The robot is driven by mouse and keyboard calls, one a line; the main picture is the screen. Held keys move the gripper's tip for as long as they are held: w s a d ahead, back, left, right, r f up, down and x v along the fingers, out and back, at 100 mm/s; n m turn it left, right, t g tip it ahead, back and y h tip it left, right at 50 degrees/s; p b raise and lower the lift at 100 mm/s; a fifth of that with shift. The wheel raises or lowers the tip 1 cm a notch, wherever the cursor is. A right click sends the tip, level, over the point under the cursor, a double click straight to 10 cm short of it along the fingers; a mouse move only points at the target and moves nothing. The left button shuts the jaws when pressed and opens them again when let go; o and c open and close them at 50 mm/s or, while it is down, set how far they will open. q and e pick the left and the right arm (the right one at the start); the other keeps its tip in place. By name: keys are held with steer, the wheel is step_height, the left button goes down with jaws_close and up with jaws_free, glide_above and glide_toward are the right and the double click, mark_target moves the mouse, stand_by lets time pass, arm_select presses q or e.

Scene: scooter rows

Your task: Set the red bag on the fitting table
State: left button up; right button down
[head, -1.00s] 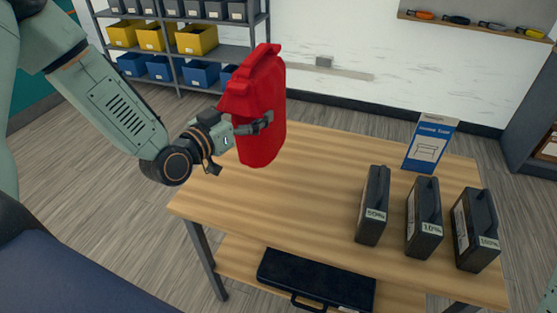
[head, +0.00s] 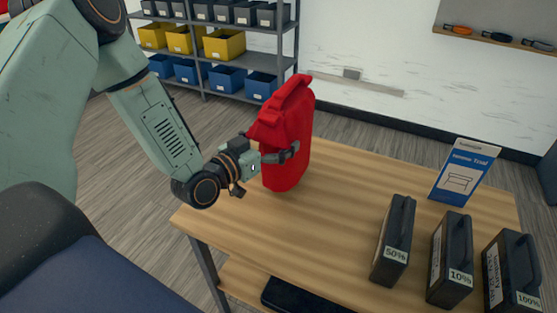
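The red bag (head: 288,135) is upright in the head view, with its handle at the top. My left gripper (head: 290,153) is shut on the side of the red bag. The bag is over the far left part of the wooden fitting table (head: 300,222); I cannot tell whether its base touches the top. My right gripper is not in view.
Dark battery cases marked 50% (head: 393,240), 10% (head: 450,260) and 100% (head: 512,270) stand on the right of the table. A blue and white sign (head: 464,170) stands behind them. The table's middle is clear. A shelf with bins (head: 225,45) stands behind.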

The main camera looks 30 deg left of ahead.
arm_select(q)
steer(key=shift+s+d+f, duration=0.25)
steer(key=shift+s+d, duration=0.05)
steer(key=shift+s, duration=0.1)
steer(key=f, duration=0.1)
steer(key=f+b, duration=0.1)
steer(key=f, duration=0.1)
steer(key=shift+w+a+f, duration=0.15)
steer(key=shift+w, duration=0.1)
steer(key=o, duration=1.1)
steer(key=shift+s, duration=0.15)
steer(key=shift+o, duration=0.6)
steer(key=shift+s, duration=0.1)
steer(key=p+v, duration=0.4)
steer(key=v, duration=0.7)
steer(key=shift+s, duration=0.35)
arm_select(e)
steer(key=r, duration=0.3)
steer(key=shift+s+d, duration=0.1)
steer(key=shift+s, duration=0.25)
